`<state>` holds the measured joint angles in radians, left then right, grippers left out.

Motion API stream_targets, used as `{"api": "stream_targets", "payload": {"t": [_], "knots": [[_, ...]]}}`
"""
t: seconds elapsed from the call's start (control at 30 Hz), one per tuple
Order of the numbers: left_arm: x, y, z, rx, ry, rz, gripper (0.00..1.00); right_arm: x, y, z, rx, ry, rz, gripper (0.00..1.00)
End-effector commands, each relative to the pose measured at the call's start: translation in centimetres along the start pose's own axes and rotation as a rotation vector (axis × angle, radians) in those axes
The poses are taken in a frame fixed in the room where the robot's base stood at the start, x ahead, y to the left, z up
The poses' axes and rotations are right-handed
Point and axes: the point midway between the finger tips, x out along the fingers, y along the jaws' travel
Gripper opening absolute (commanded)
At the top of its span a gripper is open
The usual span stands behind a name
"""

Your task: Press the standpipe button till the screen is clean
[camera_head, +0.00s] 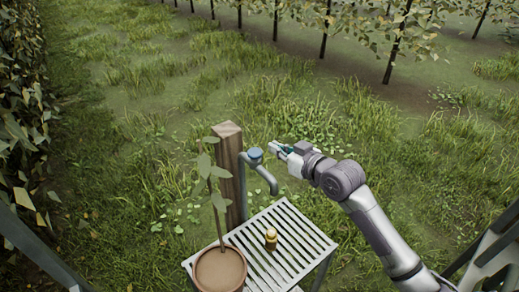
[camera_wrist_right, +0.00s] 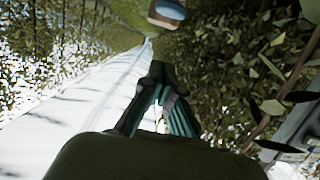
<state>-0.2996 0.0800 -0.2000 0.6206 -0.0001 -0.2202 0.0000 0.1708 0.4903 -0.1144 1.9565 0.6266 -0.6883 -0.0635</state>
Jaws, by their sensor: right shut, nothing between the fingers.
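The standpipe (camera_head: 268,181) is a grey pipe with a bent spout beside a wooden post (camera_head: 231,170). Its round blue button (camera_head: 254,154) sits on top. My right gripper (camera_head: 277,149) is shut and empty just right of the button, fingertips toward it; I cannot tell whether they touch. In the right wrist view, the shut gripper (camera_wrist_right: 160,80) points up toward a blue disc in a tan surround (camera_wrist_right: 168,11), apart from the fingertips. A small brass-coloured piece with a yellow top (camera_head: 270,238) stands under the spout; whether it is the screen is unclear. My left gripper is out of view.
A pale slatted table (camera_head: 301,231) stands below the spout. A terracotta pot (camera_head: 219,271) with a leafy plant stands at its left, leaves in front of the post. A hedge (camera_head: 22,110) runs along the left. Grass and tree rows lie behind.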

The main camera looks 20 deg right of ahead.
Motion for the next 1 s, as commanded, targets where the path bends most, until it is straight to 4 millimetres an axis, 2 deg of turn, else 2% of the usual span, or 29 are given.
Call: {"api": "stream_targets", "payload": {"t": [0.1, 0.37, 0.43, 0.6, 1.0], "knots": [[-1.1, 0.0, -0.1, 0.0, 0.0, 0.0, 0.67, 2.6, -0.1, -0.5, 0.004, 0.001, -0.001, 0.0], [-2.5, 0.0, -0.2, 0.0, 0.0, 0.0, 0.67, 8.0, -0.1, -0.4, 0.002, -0.001, -0.001, 0.0], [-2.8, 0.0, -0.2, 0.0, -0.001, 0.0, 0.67, 8.1, -0.1, 1.4, 0.002, -0.006, -0.001, 0.0], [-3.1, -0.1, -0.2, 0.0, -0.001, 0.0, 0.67, 8.5, -0.1, 3.2, 0.0, -0.001, -0.001, 0.0], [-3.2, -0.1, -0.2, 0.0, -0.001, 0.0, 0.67, 8.6, 0.0, 3.9, 0.0, 0.001, 0.0, 0.0]]}}
